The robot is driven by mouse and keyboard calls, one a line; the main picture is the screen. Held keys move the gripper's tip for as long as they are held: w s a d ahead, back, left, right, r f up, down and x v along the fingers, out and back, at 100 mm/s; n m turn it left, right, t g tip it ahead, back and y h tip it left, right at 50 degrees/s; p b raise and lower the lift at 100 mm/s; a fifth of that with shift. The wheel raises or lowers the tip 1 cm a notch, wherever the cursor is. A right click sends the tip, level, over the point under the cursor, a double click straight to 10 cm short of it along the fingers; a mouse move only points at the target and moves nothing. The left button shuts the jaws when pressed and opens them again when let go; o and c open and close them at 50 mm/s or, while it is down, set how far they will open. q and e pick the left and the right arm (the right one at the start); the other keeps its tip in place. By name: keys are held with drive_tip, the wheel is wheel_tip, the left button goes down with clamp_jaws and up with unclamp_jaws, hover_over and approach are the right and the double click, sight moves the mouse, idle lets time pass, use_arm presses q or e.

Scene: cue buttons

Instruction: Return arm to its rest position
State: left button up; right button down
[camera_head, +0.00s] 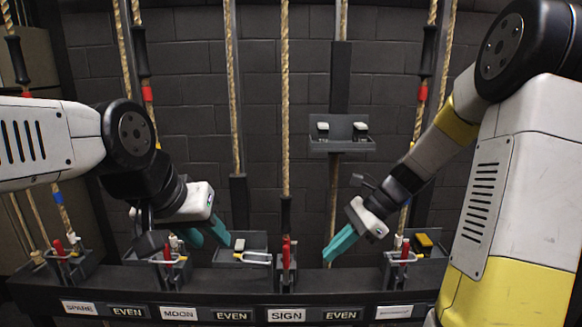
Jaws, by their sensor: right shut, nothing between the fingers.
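My left arm comes in from the left, and its gripper (208,237) with teal fingers hangs over the console, left of the middle. Its two fingers show apart with nothing seen between them. My right arm comes in from the upper right. Its gripper (328,259) points down and left with its teal fingers together and empty, above the console and right of the middle red-handled lever (286,249). It looks apart from the lever and from the box with a yellow button (424,240) to its right.
A dark console (240,294) runs across the front with label plates such as SIGN (286,315) and MOON (180,313). A small panel with two white buttons (340,145) stands higher up. Several ropes (285,100) hang before the dark brick wall.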

drive_tip(key=s+d+r+n+t+h, duration=0.2)
drive_tip(key=s+r+n+t+h, duration=0.1)
drive_tip(key=s+r+n, duration=0.3)
drive_tip(key=s+d+r+n+t+h, duration=0.2)
drive_tip(key=s+r+n, duration=0.4)
drive_tip(key=n, duration=0.5)
drive_tip(key=shift+s+d+r+t+h, duration=0.2)
drive_tip(key=shift+t+h, duration=0.4)
drive_tip(key=shift+t, duration=0.5)
